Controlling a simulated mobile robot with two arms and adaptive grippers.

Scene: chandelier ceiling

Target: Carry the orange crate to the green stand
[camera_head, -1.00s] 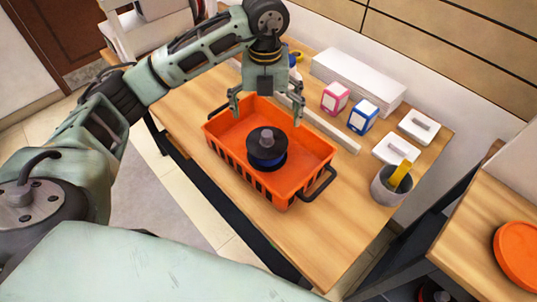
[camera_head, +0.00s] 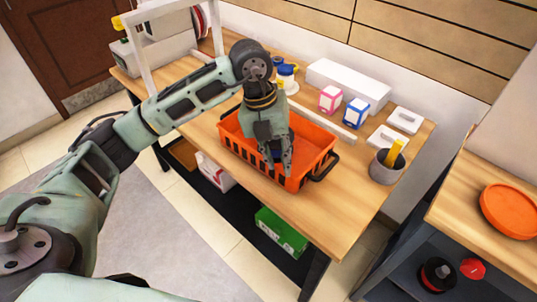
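The orange crate (camera_head: 303,181) stands on the wooden table, with black handles at its ends. My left gripper (camera_head: 279,168) points down over the crate, its fingers reaching inside the walls. A dark blue part of the black-and-blue spool (camera_head: 277,154) shows between the fingers; the rest of it is hidden behind the gripper. I cannot tell whether the fingers touch the spool or how far apart they are. No green stand is recognisable in view. My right gripper is not in view.
The wooden table (camera_head: 331,221) also bears pink (camera_head: 330,98) and blue (camera_head: 356,112) boxes, a long white box (camera_head: 348,84) and a grey cup (camera_head: 385,170). A green box (camera_head: 281,231) lies on the lower shelf.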

